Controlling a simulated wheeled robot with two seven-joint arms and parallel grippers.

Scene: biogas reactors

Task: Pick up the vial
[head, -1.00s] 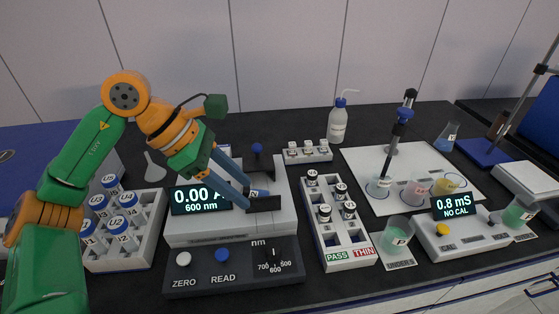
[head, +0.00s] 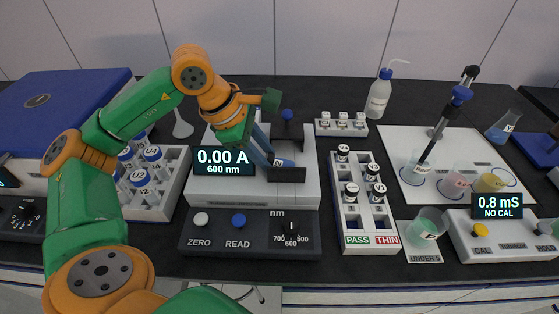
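Several vials are in view. Blue-capped ones marked U (head: 145,185) stand in a white rack (head: 176,190) at the left. Dark-capped ones marked V (head: 351,193) stand in the PASS/THIN rack (head: 370,238) right of centre. Three more (head: 343,119) stand in a small rack (head: 328,131) at the back. My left gripper (head: 269,160) points down over the top of the photometer (head: 250,192), beside a small blue-and-white item (head: 284,162) that I cannot identify. The fingers are seen nearly edge-on, and their gap is unclear. My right gripper is out of view.
The photometer reads 0.00 A, with a ZERO/READ panel (head: 250,240) in front. A wash bottle (head: 379,95) stands at the back. At the right are a white mat (head: 430,190) with beakers, a green beaker (head: 426,228) and a conductivity meter (head: 500,238).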

